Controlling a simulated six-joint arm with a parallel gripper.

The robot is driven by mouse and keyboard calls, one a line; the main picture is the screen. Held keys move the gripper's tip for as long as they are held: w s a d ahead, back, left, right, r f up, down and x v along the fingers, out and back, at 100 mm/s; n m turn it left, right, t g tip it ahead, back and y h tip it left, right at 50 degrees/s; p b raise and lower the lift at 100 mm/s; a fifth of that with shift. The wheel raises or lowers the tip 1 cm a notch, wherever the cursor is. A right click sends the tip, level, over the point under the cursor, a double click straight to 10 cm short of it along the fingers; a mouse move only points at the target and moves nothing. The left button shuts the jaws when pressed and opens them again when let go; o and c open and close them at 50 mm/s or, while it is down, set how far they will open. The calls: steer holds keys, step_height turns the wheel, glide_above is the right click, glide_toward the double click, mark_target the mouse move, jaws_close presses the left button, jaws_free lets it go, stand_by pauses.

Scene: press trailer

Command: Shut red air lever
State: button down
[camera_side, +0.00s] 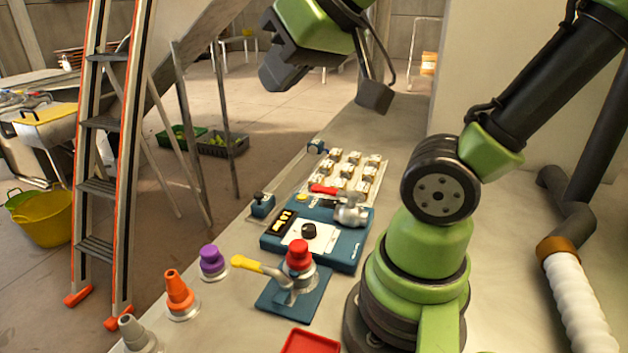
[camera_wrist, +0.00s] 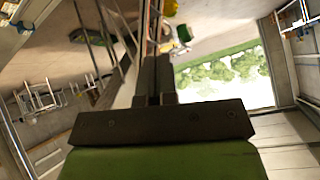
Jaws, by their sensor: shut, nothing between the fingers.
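The red air lever (camera_side: 325,189) is the handle on a silver valve (camera_side: 350,209), which sits on the back right part of a blue control box (camera_side: 342,255). The lever points left from the valve in the side view. My gripper (camera_side: 272,80) is high above the bench at the top of the side view, well apart from the lever. In the wrist view its two fingers (camera_wrist: 157,62) are together with nothing between them. The lever is not in the wrist view, which looks out across the room.
A press with a yellow handle (camera_side: 250,264) and red top (camera_side: 299,254) stands in front of the box. Purple (camera_side: 212,259), orange (camera_side: 179,291) and grey (camera_side: 134,331) pieces line the bench's left edge. Several small blocks (camera_side: 345,170) sit behind the box. A ladder (camera_side: 98,180) stands left.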

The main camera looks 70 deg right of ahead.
steer(key=w+d+r+n+t, duration=0.45)
steer(key=w+d+n, duration=0.25)
steer(key=w, duration=0.3)
steer(key=w+d+r+n+t, duration=0.3)
steer(key=w+d+r+n, duration=0.35)
steer(key=w, duration=0.35)
steer(key=s+d+f+n+g+y, duration=0.1)
steer(key=d+f+n+g+y, duration=0.2)
steer(key=f, duration=0.4)
steer(key=s+d+f+n+g+y, duration=0.1)
steer(key=s+d+f+n+g, duration=0.1)
steer(key=d+f+n+g, duration=0.3)
steer(key=s+d+f+g, duration=0.4)
steer(key=s+f, duration=0.3)
steer(key=s, duration=0.1)
steer(key=s+d+f+g+y, duration=0.1)
steer(key=s+d+f+g, duration=0.3)
steer(key=s+f, duration=0.3)
steer(key=shift+s+f, duration=0.15)
steer(key=shift+s, duration=0.45)
steer(key=shift+a+n+g, duration=0.1)
steer(key=shift+n+g, duration=0.15)
